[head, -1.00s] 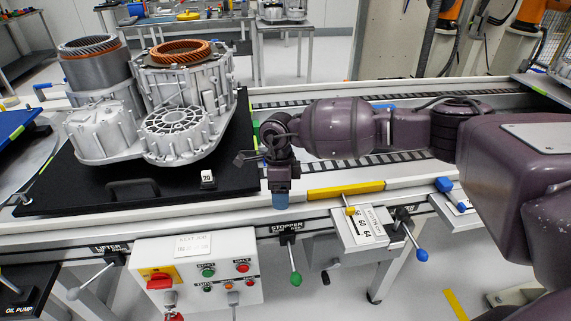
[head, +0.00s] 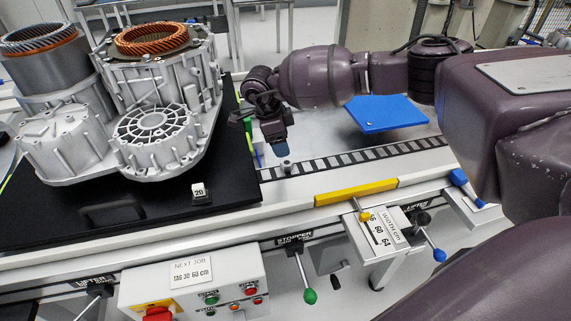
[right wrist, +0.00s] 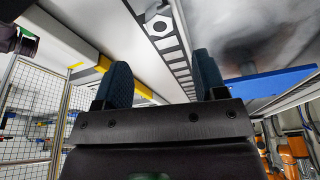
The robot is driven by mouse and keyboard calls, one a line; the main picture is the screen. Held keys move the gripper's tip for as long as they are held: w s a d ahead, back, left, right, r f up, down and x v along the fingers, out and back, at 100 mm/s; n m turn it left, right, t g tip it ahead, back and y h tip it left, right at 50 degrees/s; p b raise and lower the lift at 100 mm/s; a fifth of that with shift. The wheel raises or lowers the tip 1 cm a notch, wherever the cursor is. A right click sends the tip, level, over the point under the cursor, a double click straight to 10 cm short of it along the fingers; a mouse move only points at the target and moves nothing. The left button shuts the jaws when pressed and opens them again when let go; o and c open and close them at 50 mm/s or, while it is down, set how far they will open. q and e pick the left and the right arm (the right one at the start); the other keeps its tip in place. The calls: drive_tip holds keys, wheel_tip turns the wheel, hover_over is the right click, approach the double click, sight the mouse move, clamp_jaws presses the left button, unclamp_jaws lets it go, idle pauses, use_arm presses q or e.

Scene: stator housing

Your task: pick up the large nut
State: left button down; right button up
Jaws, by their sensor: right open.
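The large nut (right wrist: 160,25) shows in the right wrist view as a pale hexagon with a dark round hole. It lies at the slotted strip of the conveyor, seen beyond and between my fingertips. In the head view a small grey thing (head: 287,167) sits on the strip just below the gripper; I cannot tell if it is the nut. My right gripper (head: 277,143) hangs above the conveyor, right of the black plate. Its two dark blue fingers (right wrist: 160,80) are apart, with nothing between them. My left gripper is out of view.
The stator housing (head: 160,90) stands on the black plate (head: 150,212) at left. A blue plate (head: 385,116) with a small light piece on it is at right. A yellow bar (head: 355,192) lies along the front rail. The control box (head: 195,285) is below.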

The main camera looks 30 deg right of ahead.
sight(287, 162)
drive_tip(key=x, duration=0.5)
drive_tip(key=b+x, duration=0.1)
drive_tip(key=x, duration=0.2)
drive_tip(key=shift+w+a, duration=0.25)
drive_tip(key=shift+a, duration=0.15)
drive_tip(key=c, duration=1.1)
drive_tip(key=shift+o, duration=0.2)
drive_tip(key=shift+r, duration=0.15)
